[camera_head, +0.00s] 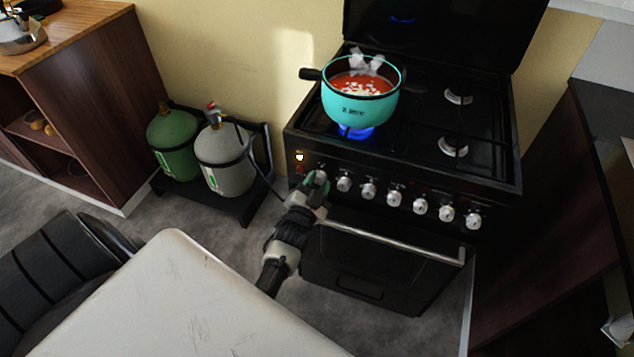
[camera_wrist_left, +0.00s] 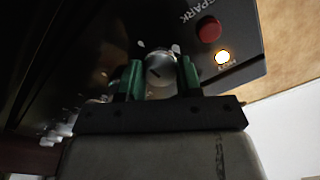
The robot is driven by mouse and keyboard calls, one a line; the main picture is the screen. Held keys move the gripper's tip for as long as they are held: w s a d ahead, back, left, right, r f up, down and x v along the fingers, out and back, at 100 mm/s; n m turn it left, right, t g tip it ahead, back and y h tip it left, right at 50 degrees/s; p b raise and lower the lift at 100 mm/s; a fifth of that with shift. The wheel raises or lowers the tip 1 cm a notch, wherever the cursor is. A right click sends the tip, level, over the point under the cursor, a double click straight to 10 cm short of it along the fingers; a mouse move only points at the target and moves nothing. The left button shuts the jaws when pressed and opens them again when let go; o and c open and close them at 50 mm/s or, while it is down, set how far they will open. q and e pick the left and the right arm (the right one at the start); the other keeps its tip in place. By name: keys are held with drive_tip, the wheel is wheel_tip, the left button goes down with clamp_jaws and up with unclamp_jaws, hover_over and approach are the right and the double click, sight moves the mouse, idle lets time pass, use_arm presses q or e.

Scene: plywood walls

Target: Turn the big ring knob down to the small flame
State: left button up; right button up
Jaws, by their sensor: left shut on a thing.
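The black stove has a row of silver knobs along its front panel (camera_head: 405,200). My left gripper (camera_head: 318,182) is at the leftmost knob, just below the orange light. In the left wrist view its green fingers (camera_wrist_left: 160,77) are shut on that knob (camera_wrist_left: 160,68), one on each side; a dark pointer line shows on its face. In the head view the gripper hides this knob. A blue flame (camera_head: 356,131) burns under the turquoise pot (camera_head: 358,108) on the left front burner. The pot holds red soup with white pieces, and steam rises. My right gripper is not in view.
A red button (camera_wrist_left: 209,29) marked SPARK and a lit lamp (camera_wrist_left: 222,57) are beside the knob. The oven door handle (camera_head: 390,241) runs below the panel. Green (camera_head: 173,142) and grey (camera_head: 222,158) gas bottles stand left of the stove.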

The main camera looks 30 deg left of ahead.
use_arm(q)
drive_tip(key=shift+f, duration=0.1)
drive_tip(key=o, duration=0.9)
drive_tip(key=v, duration=1.1)
drive_tip(key=s+d+f+n+g+h+p, duration=0.15)
drive_tip(key=s+d+f+g, duration=0.3)
drive_tip(key=f, duration=0.75)
drive_tip(key=s+d+f+m+g+h+b, duration=0.1)
drive_tip(key=s+d+f+g+h, duration=0.4)
drive_tip(key=f, duration=0.7)
drive_tip(key=s+a+f+g, duration=0.1)
drive_tip(key=s+f, duration=0.3)
drive_tip(key=s, duration=0.4)
drive_tip(key=s+a+f+g+y+p, duration=0.1)
drive_tip(key=s+f+g, duration=0.2)
drive_tip(key=s, duration=0.5)
drive_tip(key=s+a+f+n+g+y, duration=0.1)
drive_tip(key=s+f+g, duration=0.2)
drive_tip(key=s, duration=0.5)
drive_tip(key=shift+s+a+f+g, duration=0.1)
drive_tip(key=shift+s+f+g, duration=0.1)
drive_tip(key=shift+f, duration=0.2)
drive_tip(key=shift+s+f+g, duration=0.15)
drive_tip(key=shift+s+f, duration=0.05)
drive_tip(key=shift+f, duration=0.25)
